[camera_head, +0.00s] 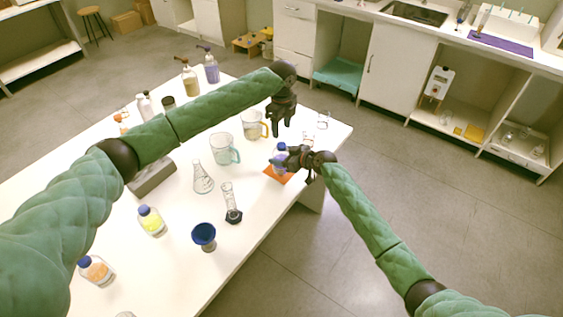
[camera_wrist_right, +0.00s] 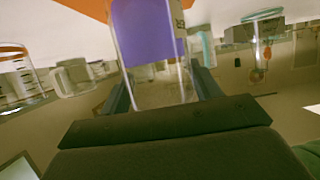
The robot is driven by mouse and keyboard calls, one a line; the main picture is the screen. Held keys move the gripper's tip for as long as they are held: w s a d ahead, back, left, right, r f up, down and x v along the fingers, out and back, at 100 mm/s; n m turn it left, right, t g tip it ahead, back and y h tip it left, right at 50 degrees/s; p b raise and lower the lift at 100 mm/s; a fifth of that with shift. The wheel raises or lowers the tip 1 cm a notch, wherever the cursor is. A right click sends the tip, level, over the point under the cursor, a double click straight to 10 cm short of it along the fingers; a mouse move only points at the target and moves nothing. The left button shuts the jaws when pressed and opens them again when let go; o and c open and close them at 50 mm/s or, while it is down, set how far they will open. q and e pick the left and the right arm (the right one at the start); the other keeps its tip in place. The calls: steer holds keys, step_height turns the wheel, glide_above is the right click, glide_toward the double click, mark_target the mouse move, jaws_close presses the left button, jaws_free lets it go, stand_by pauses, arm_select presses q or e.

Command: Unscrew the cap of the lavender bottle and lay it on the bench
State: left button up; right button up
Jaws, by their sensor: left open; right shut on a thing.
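The lavender bottle (camera_head: 280,151), with a blue cap and purple contents, is near the right edge of the white bench (camera_head: 175,235), at an orange mat (camera_head: 276,175). My right gripper (camera_head: 287,160) is shut on it from the right. In the right wrist view the clear bottle with purple liquid (camera_wrist_right: 150,35) is between the fingers; its cap is not visible there. My left gripper (camera_head: 280,130) is open and empty, fingers pointing down, above and beyond the bottle. I cannot tell its exact height over the cap.
A yellow-filled bottle (camera_head: 151,221) and an orange-filled bottle (camera_head: 96,270) stand nearer. The bench between them has bare patches.

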mark_target(281, 144)
arm_select(q)
steer(key=shift+c, duration=0.8)
arm_select(e)
jaws_close()
arm_select(q)
steer(key=m, duration=1.3)
steer(key=shift+f, duration=4.05)
